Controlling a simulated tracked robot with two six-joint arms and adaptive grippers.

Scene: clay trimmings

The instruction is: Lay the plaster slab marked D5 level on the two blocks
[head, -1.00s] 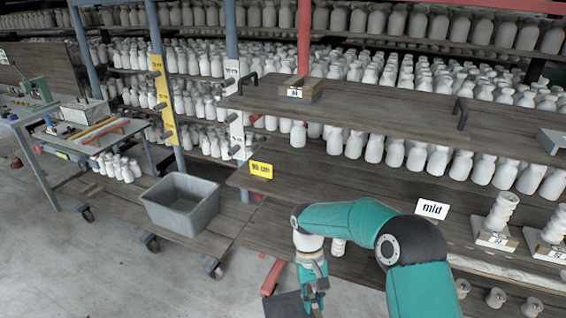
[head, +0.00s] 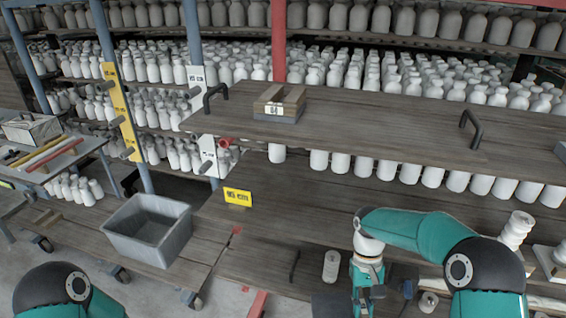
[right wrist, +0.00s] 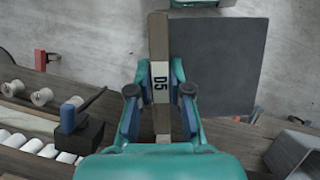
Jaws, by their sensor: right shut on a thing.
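My right gripper (head: 367,297) is low in the head view, in front of the long shelf. In the right wrist view my right gripper (right wrist: 159,100) is shut on the slab marked D5 (right wrist: 159,45), seen as a narrow brown strip with its label between the fingers. A dark flat square lies beside the strip; I cannot tell if it belongs to the slab. A wooden piece with two raised strips (head: 280,102) sits on the upper board. My left gripper is out of view.
A grey bin (head: 150,228) stands on the low deck. A black handle (head: 470,130) rises from the upper board (head: 380,133). A yellow sign (head: 238,197) marks the lower shelf edge. White bottles crowd the racks behind. Stacked white pieces (head: 516,229) stand at right.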

